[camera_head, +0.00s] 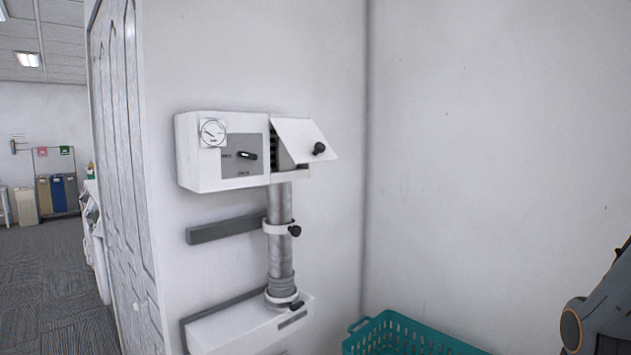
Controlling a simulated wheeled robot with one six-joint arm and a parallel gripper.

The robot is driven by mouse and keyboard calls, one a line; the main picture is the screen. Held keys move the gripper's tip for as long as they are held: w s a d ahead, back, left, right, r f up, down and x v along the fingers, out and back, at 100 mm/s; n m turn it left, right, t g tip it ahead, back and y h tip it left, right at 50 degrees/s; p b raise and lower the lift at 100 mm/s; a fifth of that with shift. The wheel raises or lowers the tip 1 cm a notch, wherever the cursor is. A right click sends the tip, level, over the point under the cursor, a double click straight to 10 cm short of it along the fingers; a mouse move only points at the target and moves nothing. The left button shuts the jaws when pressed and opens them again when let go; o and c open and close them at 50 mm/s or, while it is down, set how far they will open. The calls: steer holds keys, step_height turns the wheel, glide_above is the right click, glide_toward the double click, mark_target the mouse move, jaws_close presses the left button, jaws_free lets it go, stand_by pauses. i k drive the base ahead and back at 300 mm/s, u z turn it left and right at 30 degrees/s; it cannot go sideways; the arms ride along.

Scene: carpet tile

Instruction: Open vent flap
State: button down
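A white wall box (222,181) hangs on the wall in the middle of the view. The white flap (296,132) with a round black knob (319,149) is at the box's right end. It stands swung out at an angle, and a dark interior shows in the gap at its left edge. I take this to be the vent flap. Part of my arm (603,312) shows at the lower right edge, well apart from the box. My gripper is outside the view.
A grey pipe (280,215) with a black-knobbed clamp runs down from the box to a lower white unit (235,325). A teal basket (400,335) stands below at right. A panelled door (122,150) is at left. The right wall is bare.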

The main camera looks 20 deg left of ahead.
mark_target(304, 141)
steer(key=k, duration=0.95)
steer(key=u, duration=0.05)
steer(key=i, duration=0.55)
steer(key=u, duration=0.9)
steer(key=i, duration=0.45)
steer(key=u, duration=0.5)
